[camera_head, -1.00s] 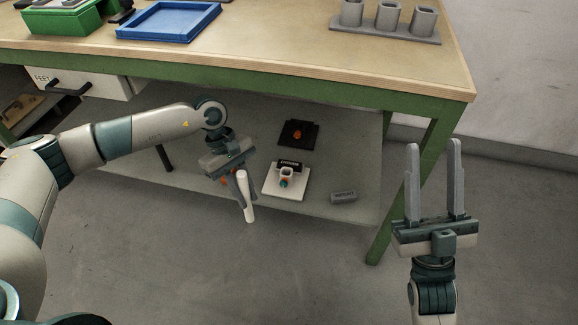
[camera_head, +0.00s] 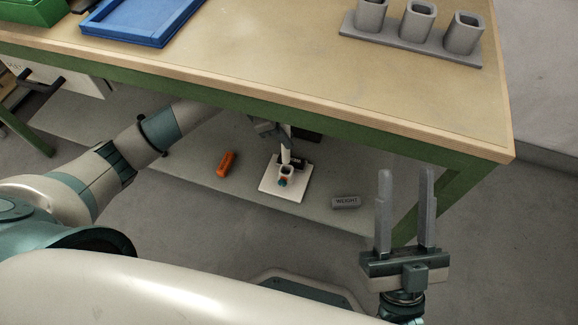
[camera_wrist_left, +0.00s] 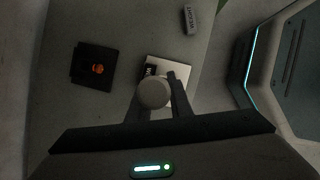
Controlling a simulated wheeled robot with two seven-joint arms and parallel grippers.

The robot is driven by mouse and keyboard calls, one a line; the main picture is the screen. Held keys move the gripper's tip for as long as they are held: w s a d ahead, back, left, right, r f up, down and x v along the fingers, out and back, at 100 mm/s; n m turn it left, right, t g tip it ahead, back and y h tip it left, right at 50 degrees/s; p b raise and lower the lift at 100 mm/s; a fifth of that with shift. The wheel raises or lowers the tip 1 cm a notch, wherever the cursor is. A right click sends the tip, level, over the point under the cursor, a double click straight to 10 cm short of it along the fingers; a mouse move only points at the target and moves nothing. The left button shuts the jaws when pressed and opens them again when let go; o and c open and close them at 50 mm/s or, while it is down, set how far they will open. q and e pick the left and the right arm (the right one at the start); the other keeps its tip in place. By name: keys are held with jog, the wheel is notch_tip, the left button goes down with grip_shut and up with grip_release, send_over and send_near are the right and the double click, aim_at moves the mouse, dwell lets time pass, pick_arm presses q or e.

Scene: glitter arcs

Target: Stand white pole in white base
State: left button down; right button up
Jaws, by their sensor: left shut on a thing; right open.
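The white pole (camera_head: 286,152) is held near upright in my left gripper (camera_head: 284,131), under the table top. The white base (camera_head: 268,184) is a square plate with a raised socket and a dark label, lying on the lower shelf. The pole's lower end shows at or just behind the socket; I cannot tell whether it is inside. In the left wrist view the pole's round end (camera_wrist_left: 153,92) sits between the fingers and hides part of the white base (camera_wrist_left: 180,64). My right gripper (camera_head: 405,180) is open and empty, right of the shelf.
The table edge (camera_head: 330,112) overhangs my left arm. An orange block (camera_head: 226,164) lies left of the base and a grey weight (camera_head: 345,202) lies right. A black base with an orange mark (camera_wrist_left: 93,65) is nearby. A blue tray (camera_head: 140,22) and grey holders (camera_head: 412,40) stand above.

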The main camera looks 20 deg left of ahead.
jog(key=shift+s, duration=0.1)
pick_arm(q)
notch_tip(320, 180, down, 6)
jog(key=shift+r+b, duration=0.15)
jog(key=shift+b, duration=0.6)
jog(key=shift+f, duration=0.25)
pick_arm(e)
jog(key=d+r+t, duration=0.1)
jog(key=r+t, duration=0.1)
jog(key=r, duration=0.1)
jog(key=shift+d, duration=0.4)
